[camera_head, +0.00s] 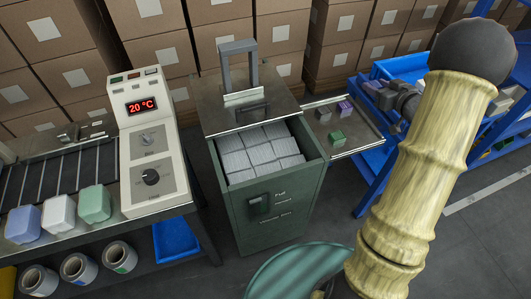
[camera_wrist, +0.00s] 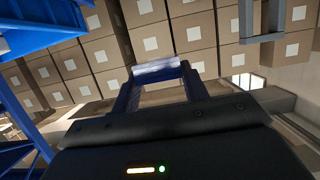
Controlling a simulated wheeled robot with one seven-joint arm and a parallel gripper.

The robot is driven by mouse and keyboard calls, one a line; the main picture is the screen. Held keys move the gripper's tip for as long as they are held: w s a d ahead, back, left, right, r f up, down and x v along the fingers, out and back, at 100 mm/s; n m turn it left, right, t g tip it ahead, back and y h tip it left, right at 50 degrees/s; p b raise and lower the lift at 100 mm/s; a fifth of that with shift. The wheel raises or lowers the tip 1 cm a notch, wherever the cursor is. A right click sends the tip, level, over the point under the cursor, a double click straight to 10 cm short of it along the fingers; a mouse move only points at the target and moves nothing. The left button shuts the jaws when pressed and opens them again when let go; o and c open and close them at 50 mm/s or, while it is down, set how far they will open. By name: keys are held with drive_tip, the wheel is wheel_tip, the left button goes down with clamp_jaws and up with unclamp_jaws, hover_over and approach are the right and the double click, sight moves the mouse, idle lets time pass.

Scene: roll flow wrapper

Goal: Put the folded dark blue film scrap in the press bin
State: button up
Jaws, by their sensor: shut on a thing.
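My gripper (camera_head: 388,92) is at the right in the head view, beyond the end of the side shelf, with my arm bent above it. In the wrist view its two fingers (camera_wrist: 157,82) reach up the picture, with a shiny blue-grey piece across their tips. I take this piece to be the folded dark blue film scrap (camera_wrist: 158,68); its fold is not clear. The green bin (camera_head: 290,210) stands in the middle of the head view, probably the press bin. Its front top is open and shows pale packed blocks. A grey upright handle (camera_head: 238,58) rises behind the opening.
A side shelf (camera_head: 355,133) right of the bin holds small grey, purple (camera_head: 345,108) and green (camera_head: 337,138) pieces. A machine with a red display (camera_head: 143,105) stands left. Blue racks (camera_head: 372,178) are at the right. Stacked cartons (camera_head: 155,48) line the back.

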drive_tip(key=w+a+f+p, duration=0.1)
drive_tip(key=a+f+p, duration=0.25)
drive_tip(key=a, duration=0.35)
drive_tip(key=m+h+p, duration=0.4)
drive_tip(key=h+p, duration=0.1)
drive_tip(key=p, duration=0.4)
hover_over(313, 162)
drive_tip(key=w, duration=0.4)
wheel_tip(313, 162, down, 8)
drive_tip(key=r, duration=0.1)
drive_tip(key=shift+w+f+t, duration=0.2)
drive_tip(key=shift+f+t, duration=0.05)
drive_tip(key=shift+t, duration=0.15)
drive_tip(key=shift+s+f, duration=1.1)
drive_tip(key=shift+f, duration=0.3)
drive_tip(key=shift+s+f, duration=1.05)
drive_tip(key=shift+f, duration=0.3)
drive_tip(key=shift+d, duration=0.1)
